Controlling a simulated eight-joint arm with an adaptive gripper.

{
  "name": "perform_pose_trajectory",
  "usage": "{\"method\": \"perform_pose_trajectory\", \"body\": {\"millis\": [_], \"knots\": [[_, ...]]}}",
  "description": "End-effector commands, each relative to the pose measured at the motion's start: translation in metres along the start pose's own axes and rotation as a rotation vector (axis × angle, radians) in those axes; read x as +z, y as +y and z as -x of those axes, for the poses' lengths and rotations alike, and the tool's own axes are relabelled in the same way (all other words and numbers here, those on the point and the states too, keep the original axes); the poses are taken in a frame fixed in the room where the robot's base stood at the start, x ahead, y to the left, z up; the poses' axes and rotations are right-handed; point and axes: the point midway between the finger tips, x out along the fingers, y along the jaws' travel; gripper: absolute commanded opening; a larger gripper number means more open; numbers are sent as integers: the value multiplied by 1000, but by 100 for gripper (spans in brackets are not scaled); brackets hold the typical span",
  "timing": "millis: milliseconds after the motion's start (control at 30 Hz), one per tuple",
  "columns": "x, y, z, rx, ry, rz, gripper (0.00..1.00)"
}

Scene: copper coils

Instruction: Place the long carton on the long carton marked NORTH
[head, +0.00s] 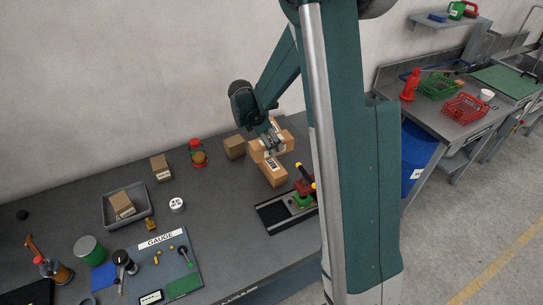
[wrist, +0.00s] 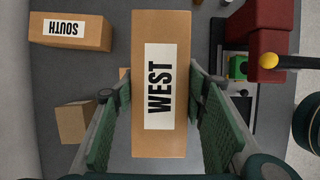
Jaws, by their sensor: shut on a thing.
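My gripper (head: 272,148) points down and is shut across a long brown carton (head: 257,154). In the wrist view this carton (wrist: 160,28) lies between the fingers (wrist: 160,90), with a white label reading WEST upward. Another long carton (head: 273,174) with a label lies just below and in front of it in the head view; its label is too small to read. A carton marked SOUTH (wrist: 70,42) lies at the upper left of the wrist view. No label reading NORTH can be made out. The held carton hides much of what lies under it.
A small plain carton (head: 234,147) stands left of my gripper, also in the wrist view (wrist: 74,122). A red and green press (head: 303,187) with a yellow-knobbed lever stands close on the right. A grey tray (head: 108,216) holds a carton. The wall runs behind the bench.

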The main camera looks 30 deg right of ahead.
Motion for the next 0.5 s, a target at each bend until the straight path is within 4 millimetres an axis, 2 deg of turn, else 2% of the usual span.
{"method": "perform_pose_trajectory", "body": {"millis": [200, 500], "knots": [[-8, 0, -20, 0, 0, 0, 24], [-10, 0, -23, 0, 0, 0, 24]]}}
